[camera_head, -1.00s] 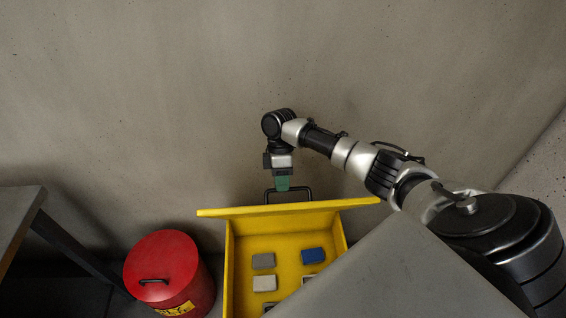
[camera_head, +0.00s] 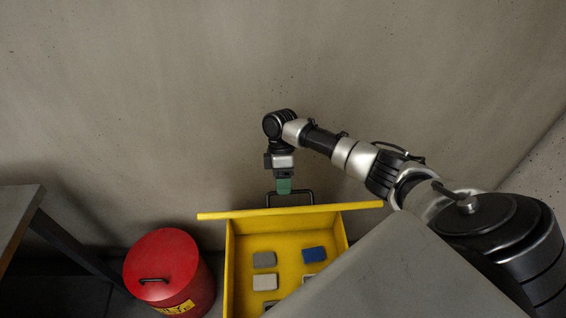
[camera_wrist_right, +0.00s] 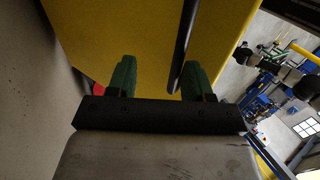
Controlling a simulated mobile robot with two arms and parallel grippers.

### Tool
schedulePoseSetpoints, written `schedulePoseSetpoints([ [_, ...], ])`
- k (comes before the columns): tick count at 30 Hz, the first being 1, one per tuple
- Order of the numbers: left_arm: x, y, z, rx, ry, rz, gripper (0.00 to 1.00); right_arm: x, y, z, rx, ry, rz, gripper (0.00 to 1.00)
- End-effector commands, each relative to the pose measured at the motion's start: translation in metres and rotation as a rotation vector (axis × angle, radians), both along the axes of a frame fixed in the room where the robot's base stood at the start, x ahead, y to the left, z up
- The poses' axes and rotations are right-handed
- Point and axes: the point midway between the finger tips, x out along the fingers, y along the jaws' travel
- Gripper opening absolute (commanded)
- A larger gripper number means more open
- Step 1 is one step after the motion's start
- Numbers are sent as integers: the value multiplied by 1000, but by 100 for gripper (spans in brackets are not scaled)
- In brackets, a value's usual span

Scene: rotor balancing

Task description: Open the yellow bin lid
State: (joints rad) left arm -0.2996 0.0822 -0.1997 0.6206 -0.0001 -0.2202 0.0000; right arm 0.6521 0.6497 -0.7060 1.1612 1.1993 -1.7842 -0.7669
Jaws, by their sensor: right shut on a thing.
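The yellow bin (camera_head: 229,275) stands open below the wall, with its yellow lid (camera_head: 330,209) raised and seen nearly edge-on. The lid's black handle (camera_head: 311,197) sticks out on the wall side. My right gripper (camera_head: 284,188), with green fingers, is at this handle and shut on it. In the right wrist view the fingers (camera_wrist_right: 157,75) straddle the dark handle bar (camera_wrist_right: 186,45), in front of the lid's yellow face (camera_wrist_right: 110,30). The exact contact is hard to see. My left gripper is not in view.
Several grey and blue blocks (camera_head: 314,254) lie inside the bin. A red round can (camera_head: 160,255) with a black-handled lid stands left of it. A grey table (camera_head: 18,215) is at the far left. A grey surface (camera_head: 400,270) covers the bin's lower right.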

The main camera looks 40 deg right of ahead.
Motion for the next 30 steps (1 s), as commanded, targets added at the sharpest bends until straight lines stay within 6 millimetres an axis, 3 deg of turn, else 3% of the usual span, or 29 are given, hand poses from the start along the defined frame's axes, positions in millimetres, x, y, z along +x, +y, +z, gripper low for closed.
schedulePoseSetpoints([
  [22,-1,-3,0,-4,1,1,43,1,-1,0,-2,-3,-3,38],
  [26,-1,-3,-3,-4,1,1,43,6,-4,11,-2,-6,-3,38],
  [30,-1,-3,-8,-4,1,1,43,16,-10,33,-3,-7,-4,38],
])
